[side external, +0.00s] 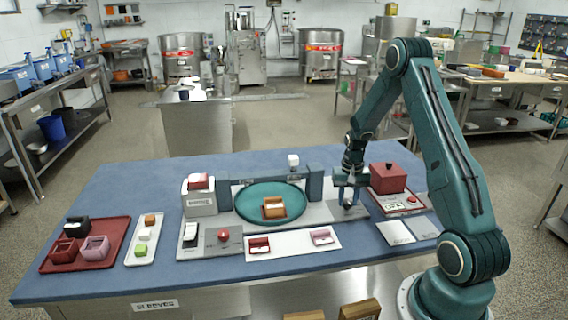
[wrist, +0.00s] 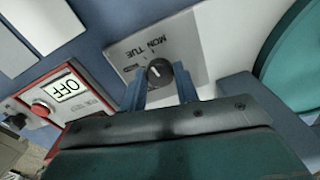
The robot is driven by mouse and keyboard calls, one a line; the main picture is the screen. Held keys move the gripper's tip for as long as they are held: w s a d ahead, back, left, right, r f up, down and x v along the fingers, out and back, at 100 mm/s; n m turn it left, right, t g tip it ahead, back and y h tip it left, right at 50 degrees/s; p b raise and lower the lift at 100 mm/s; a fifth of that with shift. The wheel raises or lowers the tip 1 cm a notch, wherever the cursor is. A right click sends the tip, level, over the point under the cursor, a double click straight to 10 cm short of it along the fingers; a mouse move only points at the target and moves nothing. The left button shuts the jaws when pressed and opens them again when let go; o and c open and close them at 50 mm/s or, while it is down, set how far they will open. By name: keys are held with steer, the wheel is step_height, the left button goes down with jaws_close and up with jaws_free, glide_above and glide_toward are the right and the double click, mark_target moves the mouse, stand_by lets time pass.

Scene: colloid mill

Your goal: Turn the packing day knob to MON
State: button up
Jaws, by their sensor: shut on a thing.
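The packing day knob (wrist: 159,73) is dark and round with a white pointer mark, set on a grey plate (wrist: 190,58) printed with MON and TUE. In the wrist view the mark points up towards the lettering; I cannot tell exactly which day it meets. My gripper (wrist: 162,88) is shut on the knob, one finger on each side. In the side view my gripper (side external: 350,198) points down at the grey plate (side external: 360,213) at the right of the station, largely hiding the knob.
A red-edged OFF panel (wrist: 67,90) with a red button (wrist: 40,109) stands beside the plate. A red box (side external: 388,177) is behind it. A teal turntable (side external: 246,212) carrying an orange sleeve (side external: 273,208) lies left of my gripper. Red tray (side external: 115,251) is far left.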

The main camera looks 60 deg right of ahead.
mark_target(348, 201)
steer(key=shift+m, duration=1.3)
steer(key=o, duration=1)
steer(key=shift+c, duration=0.2)
steer(key=shift+r, duration=0.15)
step_height(348, 201, up, 14)
steer(key=shift+f, duration=0.2)
